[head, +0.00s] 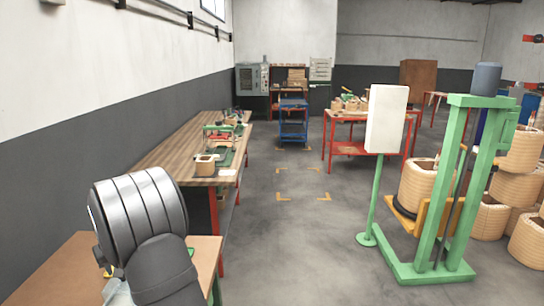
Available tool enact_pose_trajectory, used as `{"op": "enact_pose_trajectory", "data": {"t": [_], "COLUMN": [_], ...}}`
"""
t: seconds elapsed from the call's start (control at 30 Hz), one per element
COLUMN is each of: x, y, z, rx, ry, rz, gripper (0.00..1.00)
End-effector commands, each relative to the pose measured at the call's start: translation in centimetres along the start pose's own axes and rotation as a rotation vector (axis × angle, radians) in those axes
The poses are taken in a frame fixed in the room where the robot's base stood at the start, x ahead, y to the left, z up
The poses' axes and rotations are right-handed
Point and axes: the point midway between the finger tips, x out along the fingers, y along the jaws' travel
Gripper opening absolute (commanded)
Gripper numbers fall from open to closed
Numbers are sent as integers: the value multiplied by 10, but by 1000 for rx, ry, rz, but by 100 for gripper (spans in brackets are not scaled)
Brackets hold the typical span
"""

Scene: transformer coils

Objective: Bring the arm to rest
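A dark grey, ribbed, rounded part of my arm (138,215) fills the lower left of the head view, above a brown-topped table (50,270). My gripper does not show; I cannot tell whether it is open or shut. Small bits of yellow and green show beside the arm on the tabletop, mostly hidden by it.
A long wooden workbench (165,157) with small coil parts runs along the left wall. A green press frame (428,200), a white panel on a green stand (386,118) and large wound coils (528,240) stand at right. The middle floor (290,240) is clear.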

Motion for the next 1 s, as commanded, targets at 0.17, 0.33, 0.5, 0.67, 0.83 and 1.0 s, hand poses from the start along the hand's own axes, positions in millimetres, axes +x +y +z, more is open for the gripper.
{"op": "enact_pose_trajectory", "data": {"t": [0.17,0.33,0.5,0.67,0.83,1.0], "x": [27,40,44,44,41,24], "y": [0,0,0,0,0,0], "z": [0,0,0,0,0,-1], "rx": [0,0,0,0,0,0], "ry": [0,-1,0,1,1,4], "rz": [0,0,0,0,0,0], "gripper": [44,44,44,44,44,44]}}
